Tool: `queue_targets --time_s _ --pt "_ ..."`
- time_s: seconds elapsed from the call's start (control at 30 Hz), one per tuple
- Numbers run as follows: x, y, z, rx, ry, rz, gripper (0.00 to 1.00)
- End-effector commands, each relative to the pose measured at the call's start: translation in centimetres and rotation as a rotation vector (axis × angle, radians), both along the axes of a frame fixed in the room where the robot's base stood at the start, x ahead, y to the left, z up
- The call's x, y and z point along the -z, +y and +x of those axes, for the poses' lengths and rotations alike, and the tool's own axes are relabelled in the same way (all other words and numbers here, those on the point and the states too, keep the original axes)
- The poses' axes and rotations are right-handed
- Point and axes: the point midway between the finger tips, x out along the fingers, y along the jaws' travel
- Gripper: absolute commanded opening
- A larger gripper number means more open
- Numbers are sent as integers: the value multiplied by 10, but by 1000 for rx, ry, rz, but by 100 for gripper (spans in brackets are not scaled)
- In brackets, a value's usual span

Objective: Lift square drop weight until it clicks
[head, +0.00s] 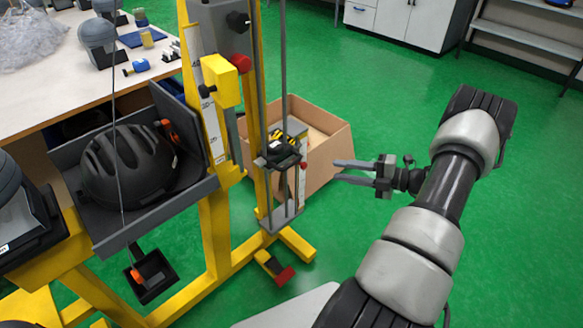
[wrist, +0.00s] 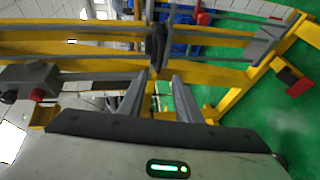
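A dark, square-looking block with yellow marks (head: 280,148), which looks like the square drop weight, sits on the right-hand guide column of the yellow drop tower (head: 215,225). My gripper (head: 336,170) is to the right of that column, fingers pointing left towards it, with a clear gap between. The fingers are apart and nothing shows between them. In the wrist view the tower's yellow rails (wrist: 75,50) run sideways, and a dark part (wrist: 157,45) lies ahead of the open fingers (wrist: 154,82). I cannot tell surely whether it is the weight. No latch or click part is clear.
A cardboard box (head: 325,135) stands on the green floor behind the column. A black helmet (head: 125,168) rests in a grey tray at the left. A red pedal (head: 285,276) lies by the tower foot. A cluttered table (head: 60,95) is at the back left. The floor behind my arm is clear.

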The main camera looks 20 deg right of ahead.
Motion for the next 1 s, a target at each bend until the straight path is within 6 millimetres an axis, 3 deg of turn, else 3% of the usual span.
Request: queue_targets --time_s 0.7,1.0 --pt "27 98 102 -9 -1 -4 31" --pt "30 114 121 -6 0 -5 31"
